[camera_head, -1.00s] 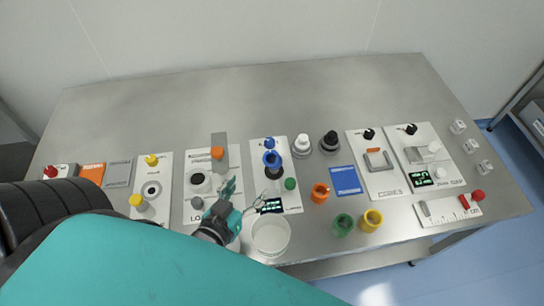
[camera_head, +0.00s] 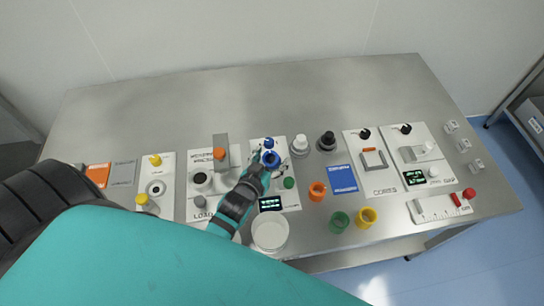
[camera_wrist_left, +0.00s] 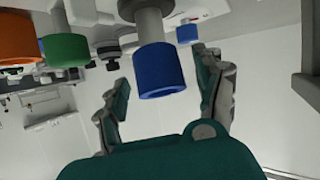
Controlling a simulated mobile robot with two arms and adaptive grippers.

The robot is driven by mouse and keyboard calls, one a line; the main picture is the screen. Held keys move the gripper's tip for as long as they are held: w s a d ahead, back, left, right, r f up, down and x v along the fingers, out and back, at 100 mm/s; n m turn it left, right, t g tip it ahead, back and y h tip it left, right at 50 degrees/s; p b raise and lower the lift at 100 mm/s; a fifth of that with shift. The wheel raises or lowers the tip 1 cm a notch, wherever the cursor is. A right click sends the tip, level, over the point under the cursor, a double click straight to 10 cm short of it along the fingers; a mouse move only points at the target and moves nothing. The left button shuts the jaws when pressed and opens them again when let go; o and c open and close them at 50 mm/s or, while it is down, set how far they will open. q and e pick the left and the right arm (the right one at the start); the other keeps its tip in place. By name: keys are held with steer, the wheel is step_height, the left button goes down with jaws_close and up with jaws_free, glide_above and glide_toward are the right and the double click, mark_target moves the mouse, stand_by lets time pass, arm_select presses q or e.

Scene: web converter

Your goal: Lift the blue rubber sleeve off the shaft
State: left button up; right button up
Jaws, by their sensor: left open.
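The blue rubber sleeve (camera_head: 271,161) is a short ring on an upright shaft at the white panel in the middle of the table. In the left wrist view the blue sleeve (camera_wrist_left: 161,72) sits on a grey shaft (camera_wrist_left: 149,24). My left gripper (camera_head: 272,158) is open, its fingers apart on either side of the sleeve. In the wrist view the left gripper (camera_wrist_left: 163,88) shows gaps between both fingers and the sleeve, so it is not gripping it. The shaft is mostly hidden in the head view. My right gripper is not in view.
A blue knob (camera_head: 269,143) stands just behind the sleeve, and a green knob (camera_head: 289,183) is to its right. An orange ring (camera_head: 317,191), a green ring (camera_head: 339,222) and a yellow ring (camera_head: 367,217) lie to the right. A white cup (camera_head: 270,234) stands in front. The back of the table is clear.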

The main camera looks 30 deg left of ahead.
arm_select(q)
steer(key=shift+w+f, duration=0.2)
steer(key=shift+w, duration=0.2)
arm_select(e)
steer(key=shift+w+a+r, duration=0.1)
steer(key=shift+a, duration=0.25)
arm_select(q)
steer(key=shift+c, duration=0.2)
steer(key=c, duration=1.3)
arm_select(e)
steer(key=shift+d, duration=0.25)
arm_select(q)
steer(key=shift+r, duration=0.1)
